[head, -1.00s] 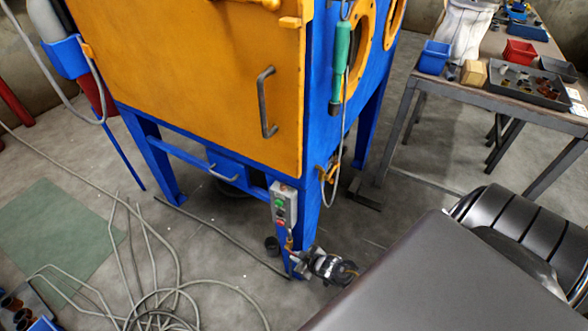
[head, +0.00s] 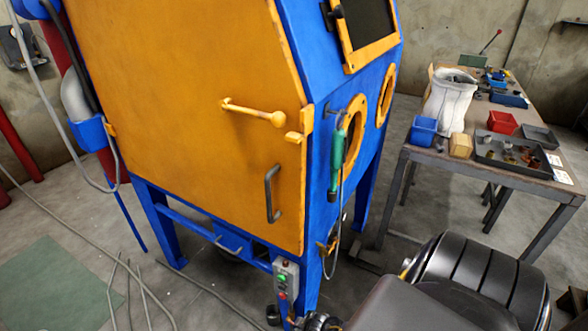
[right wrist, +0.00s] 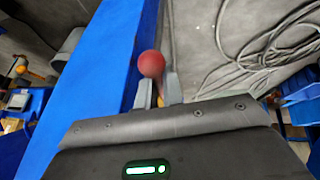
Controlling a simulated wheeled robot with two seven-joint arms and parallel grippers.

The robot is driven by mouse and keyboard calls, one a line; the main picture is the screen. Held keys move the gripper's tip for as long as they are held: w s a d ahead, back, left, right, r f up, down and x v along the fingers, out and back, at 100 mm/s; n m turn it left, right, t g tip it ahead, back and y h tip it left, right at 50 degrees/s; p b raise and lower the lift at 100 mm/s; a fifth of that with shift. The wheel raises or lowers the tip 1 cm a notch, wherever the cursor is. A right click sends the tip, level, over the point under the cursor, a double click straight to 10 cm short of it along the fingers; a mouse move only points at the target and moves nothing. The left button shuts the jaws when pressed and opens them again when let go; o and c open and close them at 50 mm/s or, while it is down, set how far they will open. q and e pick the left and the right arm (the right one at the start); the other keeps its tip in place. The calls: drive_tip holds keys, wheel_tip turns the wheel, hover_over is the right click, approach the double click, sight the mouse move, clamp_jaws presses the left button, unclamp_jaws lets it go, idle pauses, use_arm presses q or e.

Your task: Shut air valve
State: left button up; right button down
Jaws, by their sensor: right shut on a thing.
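A red ball knob (right wrist: 151,64), which looks like the end of the air valve's handle, shows in the right wrist view beside the blue cabinet leg (right wrist: 85,90). My right gripper (right wrist: 159,90) is shut just below the ball, with one finger on each side. The part between the fingers is mostly hidden; a bit of yellow shows there. In the head view my right arm comes in from the lower right, and its end is low by the front cabinet leg, partly cut off by the bottom edge. The valve cannot be made out there. My left gripper is not in view.
The blast cabinet has a closed orange door (head: 190,110). A control box with green and red buttons (head: 286,280) is on its front leg. Hoses (right wrist: 270,40) lie on the floor. A workbench (head: 480,172) with bins stands at the right.

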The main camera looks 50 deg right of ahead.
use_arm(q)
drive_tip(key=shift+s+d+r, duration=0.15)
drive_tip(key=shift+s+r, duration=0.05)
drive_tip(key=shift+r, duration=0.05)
use_arm(e)
drive_tip(key=shift+s, duration=0.1)
drive_tip(key=c, duration=1.5)
unclamp_jaws()
drive_tip(key=shift+c, duration=0.2)
drive_tip(key=shift+r, duration=0.1)
